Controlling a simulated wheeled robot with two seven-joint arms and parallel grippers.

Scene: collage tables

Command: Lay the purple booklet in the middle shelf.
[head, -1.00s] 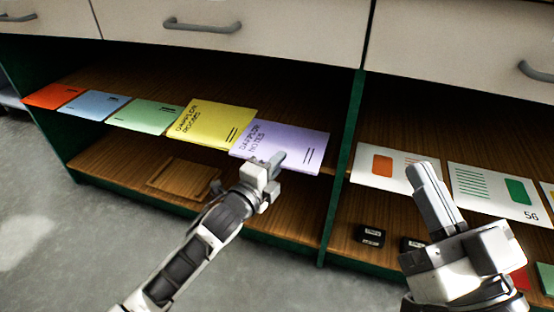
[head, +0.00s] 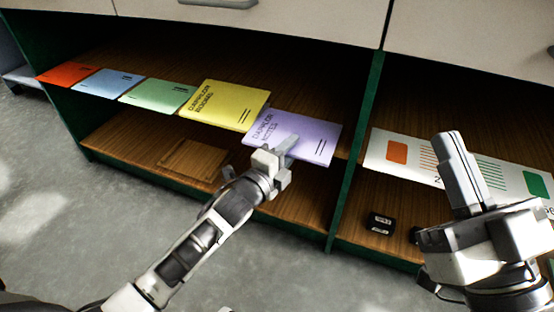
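The purple booklet (head: 318,137) lies flat, cover up, at the front of the booklet-bearing shelf (head: 205,68), to the right of the yellow booklet (head: 225,103). My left gripper (head: 287,148) is at the booklet's front edge. One finger shows over the cover; the other is hidden, so I cannot tell whether it grips the booklet. I also cannot tell whether the booklet rests fully on the board. My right gripper (head: 458,165) points up in front of the right bay, its fingers together with nothing visible between them.
Green (head: 156,95), blue (head: 108,83) and orange (head: 70,73) booklets continue the row leftward. A wooden tray-like piece (head: 193,160) lies on the lower shelf. A green upright (head: 358,150) divides the bays. Printed sheets (head: 400,152) and a small black box (head: 380,223) are right of it.

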